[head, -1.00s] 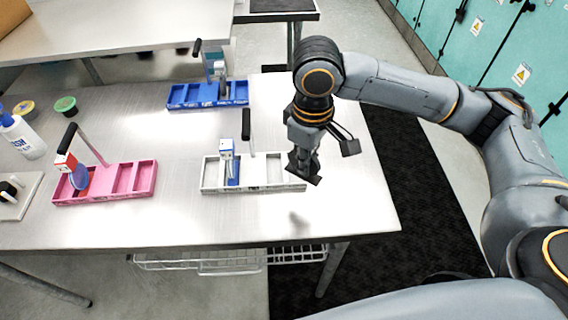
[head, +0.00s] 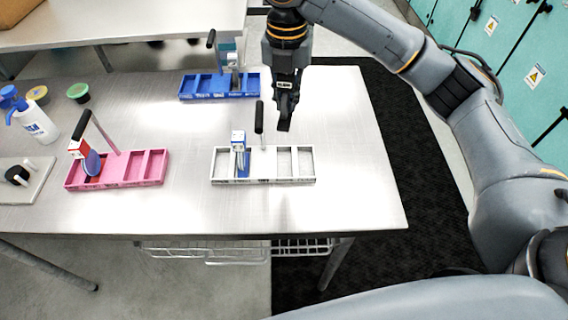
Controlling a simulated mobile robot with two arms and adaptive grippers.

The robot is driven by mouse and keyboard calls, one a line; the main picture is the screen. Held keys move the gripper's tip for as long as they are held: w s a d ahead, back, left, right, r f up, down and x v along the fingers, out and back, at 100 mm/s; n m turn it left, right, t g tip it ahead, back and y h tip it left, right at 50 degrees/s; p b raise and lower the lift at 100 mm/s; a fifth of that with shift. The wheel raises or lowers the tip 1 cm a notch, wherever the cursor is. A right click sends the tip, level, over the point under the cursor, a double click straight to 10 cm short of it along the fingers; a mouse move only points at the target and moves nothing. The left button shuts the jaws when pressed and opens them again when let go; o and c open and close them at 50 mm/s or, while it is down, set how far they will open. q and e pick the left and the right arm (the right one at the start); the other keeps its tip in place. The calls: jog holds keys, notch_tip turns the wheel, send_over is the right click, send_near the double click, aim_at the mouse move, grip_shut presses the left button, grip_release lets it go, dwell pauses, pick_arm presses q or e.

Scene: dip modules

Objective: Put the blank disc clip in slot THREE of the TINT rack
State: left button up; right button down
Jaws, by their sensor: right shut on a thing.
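My right gripper (head: 285,122) is above the table, behind and above the right part of the white rack (head: 265,181). It is seen edge-on, its fingers together and pointing down. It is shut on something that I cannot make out. The white rack holds a blue-and-white piece (head: 239,142) in its left part, and a black-handled upright (head: 259,117) stands by it. The pink rack (head: 116,185) and blue rack (head: 219,97) are similar. Rack labels are too small to read, so I cannot tell which is TINT, nor pick out the blank disc clip. My left gripper is not in view.
The pink rack holds a red-and-white piece with a blue disc (head: 90,160) and a black-handled upright (head: 84,125). A pump bottle (head: 38,125), a green tub (head: 78,92) and a pale board (head: 30,185) lie at the left. The table right of the white rack is clear.

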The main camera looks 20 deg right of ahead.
jog(key=shift+w+a+r+n, duration=0.1)
jog(key=shift+w+r+n, duration=0.2)
jog(key=shift+n, duration=0.6)
jog(key=shift+f, duration=0.2)
jog(key=p, duration=0.3)
send_over(284, 164)
notch_tip(284, 164, down, 13)
notch_tip(284, 164, down, 4)
jog(key=shift+w+f+p, duration=0.1)
jog(key=shift+f+p, duration=0.15)
jog(key=shift+p, duration=0.05)
jog(key=c, duration=1.8)
grip_release()
jog(key=shift+f, duration=0.15)
jog(key=o, duration=0.4)
jog(key=shift+o, duration=0.2)
